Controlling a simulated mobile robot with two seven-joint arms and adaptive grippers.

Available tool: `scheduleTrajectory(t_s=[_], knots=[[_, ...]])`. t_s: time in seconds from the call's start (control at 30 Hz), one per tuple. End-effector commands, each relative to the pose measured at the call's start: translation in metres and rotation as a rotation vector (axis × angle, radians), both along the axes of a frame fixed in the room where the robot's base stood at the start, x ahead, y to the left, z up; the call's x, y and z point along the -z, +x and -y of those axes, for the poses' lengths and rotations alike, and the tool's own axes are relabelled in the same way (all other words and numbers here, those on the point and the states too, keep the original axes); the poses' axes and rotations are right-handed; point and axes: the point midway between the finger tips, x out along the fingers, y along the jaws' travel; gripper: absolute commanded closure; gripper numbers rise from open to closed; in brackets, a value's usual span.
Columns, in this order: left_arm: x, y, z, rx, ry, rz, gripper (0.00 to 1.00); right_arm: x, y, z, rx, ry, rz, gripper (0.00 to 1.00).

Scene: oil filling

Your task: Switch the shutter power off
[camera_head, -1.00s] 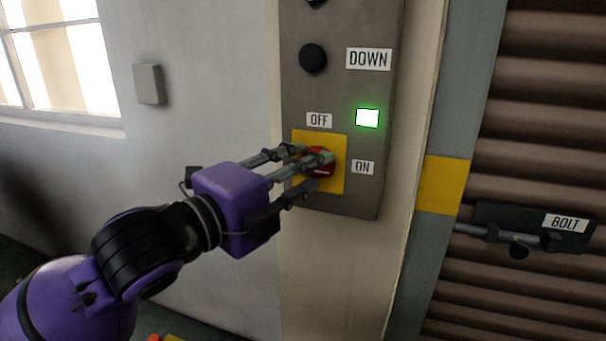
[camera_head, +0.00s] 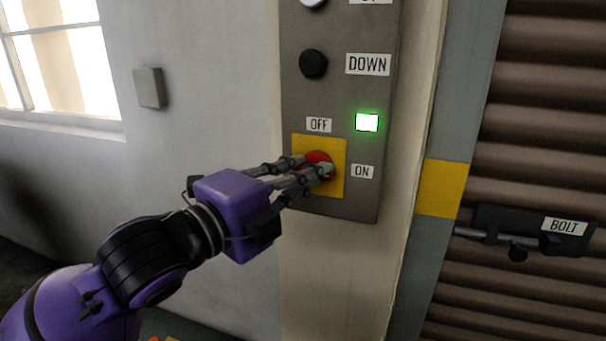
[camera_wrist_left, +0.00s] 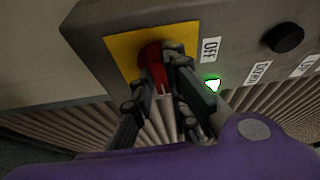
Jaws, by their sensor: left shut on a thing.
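The red rotary power switch (camera_head: 318,158) sits on a yellow square plate (camera_head: 335,188) low on the grey control panel (camera_head: 352,208). An OFF label (camera_head: 318,125) is above it and an ON label (camera_head: 362,171) is to its right. A small indicator (camera_head: 367,122) is lit green. My left gripper (camera_head: 318,170) is shut on the red switch, with its fingers hiding part of it. In the left wrist view the red knob (camera_wrist_left: 153,62) shows between the gripper's fingers (camera_wrist_left: 165,75). My right gripper is not in view.
Above on the panel are a black DOWN button (camera_head: 313,64) and a white button (camera_head: 314,3). A ribbed shutter (camera_head: 540,110) with a bolt (camera_head: 517,240) stands to the right. A window (camera_head: 60,60) and a small wall box (camera_head: 150,87) are on the left.

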Motion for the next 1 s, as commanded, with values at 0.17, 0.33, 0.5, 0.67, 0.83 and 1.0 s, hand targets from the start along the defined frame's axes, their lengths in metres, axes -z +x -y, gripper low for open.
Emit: scheduleTrajectory(t_s=[0.17,0.33,0.5,0.67,0.83,1.0], knots=[[0.001,0.000,0.000,0.000,-0.106,-0.039,1.00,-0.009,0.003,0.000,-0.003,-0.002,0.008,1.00],[0.002,-0.001,0.001,0.000,-0.248,-0.085,1.00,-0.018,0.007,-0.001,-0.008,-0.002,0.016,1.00],[0.002,-0.001,0.001,0.001,-0.404,-0.134,1.00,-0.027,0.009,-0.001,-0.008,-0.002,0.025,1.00],[0.003,-0.001,0.002,0.000,-0.548,-0.182,1.00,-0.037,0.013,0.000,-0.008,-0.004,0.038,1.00],[0.005,-0.001,0.003,-0.001,-0.704,-0.232,1.00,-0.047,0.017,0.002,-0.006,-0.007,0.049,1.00],[0.006,-0.001,0.004,-0.002,-0.858,-0.281,1.00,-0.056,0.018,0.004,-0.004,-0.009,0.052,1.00]])
